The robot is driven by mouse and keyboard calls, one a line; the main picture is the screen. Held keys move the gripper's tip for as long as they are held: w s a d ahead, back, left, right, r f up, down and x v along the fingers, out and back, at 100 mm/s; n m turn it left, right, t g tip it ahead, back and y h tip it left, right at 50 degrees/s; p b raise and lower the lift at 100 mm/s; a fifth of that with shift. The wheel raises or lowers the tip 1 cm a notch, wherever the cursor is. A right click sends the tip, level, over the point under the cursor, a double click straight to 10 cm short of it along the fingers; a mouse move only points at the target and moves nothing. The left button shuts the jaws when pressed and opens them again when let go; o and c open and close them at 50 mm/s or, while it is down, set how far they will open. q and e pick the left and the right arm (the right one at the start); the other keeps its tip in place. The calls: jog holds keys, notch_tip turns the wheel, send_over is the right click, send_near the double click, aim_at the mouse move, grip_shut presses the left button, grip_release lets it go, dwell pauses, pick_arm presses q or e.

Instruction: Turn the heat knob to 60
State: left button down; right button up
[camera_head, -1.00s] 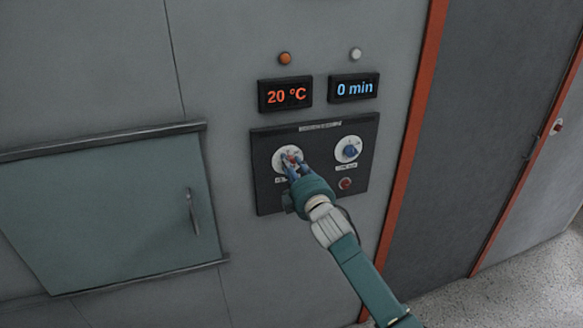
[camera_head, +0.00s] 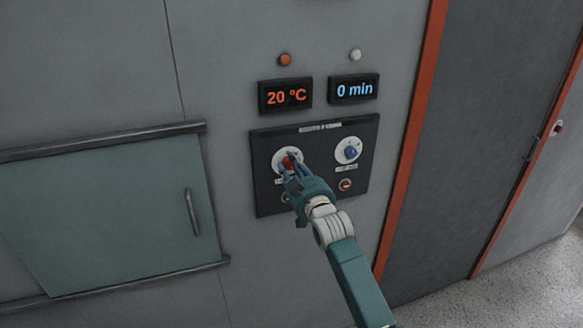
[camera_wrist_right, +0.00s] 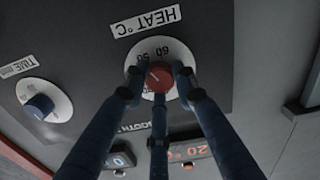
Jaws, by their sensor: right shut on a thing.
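The heat knob (camera_head: 289,160) is red and sits on a white round dial at the left of the dark control panel (camera_head: 318,197). My right gripper (camera_head: 290,168) is at this knob, with its fingers partly covering it. In the right wrist view the red knob (camera_wrist_right: 158,78) sits between the blue fingers of the gripper (camera_wrist_right: 159,84), which are closed on it. The temperature display (camera_head: 285,95) reads 20 °C. My left gripper is not in view.
A blue time knob (camera_head: 351,151) is to the right on the same panel, with a small red button (camera_head: 345,185) below it. The time display (camera_head: 354,88) reads 0 min. A closed hatch with a handle (camera_head: 192,212) is at the left.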

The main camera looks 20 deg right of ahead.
jog(key=m, duration=0.4)
jog(key=shift+f+m, duration=0.2)
jog(key=shift+m, duration=0.2)
jog(key=shift+m+p, duration=0.45)
jog(key=shift+m, duration=1.75)
jog(key=o, duration=1.2)
jog(key=shift+r, duration=0.1)
jog(key=shift+c, duration=0.2)
jog(key=shift+s, duration=0.1)
jog(key=s, duration=1.2)
jog(key=shift+d, duration=0.2)
jog(key=shift+w, duration=0.1)
